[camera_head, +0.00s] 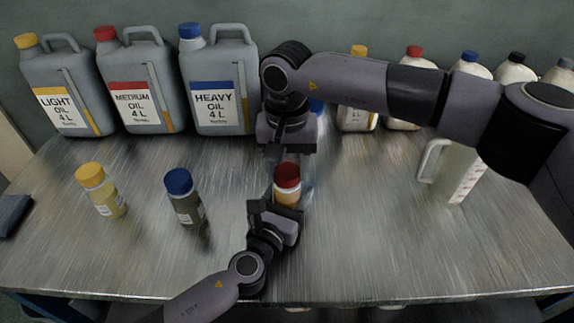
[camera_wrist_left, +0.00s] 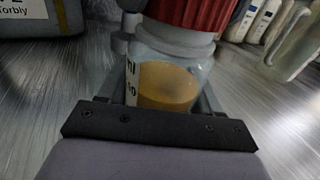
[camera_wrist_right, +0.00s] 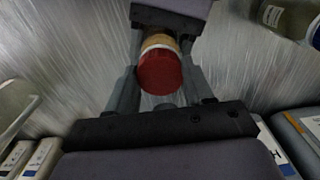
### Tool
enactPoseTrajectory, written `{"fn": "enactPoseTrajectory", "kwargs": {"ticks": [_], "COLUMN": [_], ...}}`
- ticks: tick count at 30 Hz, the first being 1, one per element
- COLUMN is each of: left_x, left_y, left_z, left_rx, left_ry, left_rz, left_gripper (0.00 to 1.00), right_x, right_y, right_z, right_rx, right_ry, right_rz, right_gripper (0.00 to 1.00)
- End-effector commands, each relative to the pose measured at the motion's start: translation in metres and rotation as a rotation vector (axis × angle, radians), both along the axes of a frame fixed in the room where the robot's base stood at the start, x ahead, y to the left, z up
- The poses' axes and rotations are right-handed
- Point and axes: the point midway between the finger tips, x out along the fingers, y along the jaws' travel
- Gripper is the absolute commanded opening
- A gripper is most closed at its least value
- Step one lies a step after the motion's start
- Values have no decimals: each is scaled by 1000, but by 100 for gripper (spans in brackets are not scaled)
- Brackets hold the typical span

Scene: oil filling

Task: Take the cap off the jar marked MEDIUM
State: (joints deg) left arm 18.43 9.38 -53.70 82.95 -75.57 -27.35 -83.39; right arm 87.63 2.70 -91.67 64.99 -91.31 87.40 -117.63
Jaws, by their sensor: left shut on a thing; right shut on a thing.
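The jar (camera_wrist_left: 172,78) with the red cap (camera_head: 287,175) holds amber oil. It stands upright near the table's middle. My left gripper (camera_head: 281,203) is shut around the jar's body from the front. My right gripper (camera_head: 285,165) reaches in from behind and is shut on the red cap, which shows between its fingers in the right wrist view (camera_wrist_right: 160,73). The cap sits on the jar's neck in the left wrist view (camera_wrist_left: 195,13).
A yellow-capped jar (camera_head: 105,195) and a blue-capped jar (camera_head: 185,202) stand to the left. Large cans, LIGHT (camera_head: 65,90), MEDIUM (camera_head: 140,85) and HEAVY (camera_head: 220,85), stand behind. Smaller bottles and a clear jug (camera_head: 458,175) are at right. The front right table is clear.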

Motion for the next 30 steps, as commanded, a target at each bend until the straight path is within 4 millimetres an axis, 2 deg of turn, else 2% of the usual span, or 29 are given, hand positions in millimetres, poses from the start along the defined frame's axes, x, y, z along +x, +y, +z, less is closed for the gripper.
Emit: {"fn": "enactPoseTrajectory", "kwargs": {"ticks": [19, 30], "left_x": [0, 0], "left_y": [0, 0], "left_z": [-1, -1], "left_rx": [0, 1], "left_ry": [1, 1], "left_rz": [1, 1], "left_gripper": [0, 0], "right_x": [0, 0], "right_y": [0, 0], "right_z": [20, 22], "right_rx": [1, 0], "right_ry": [-1, -1], "right_rz": [-1, -1], "right_gripper": [15, 15]}}
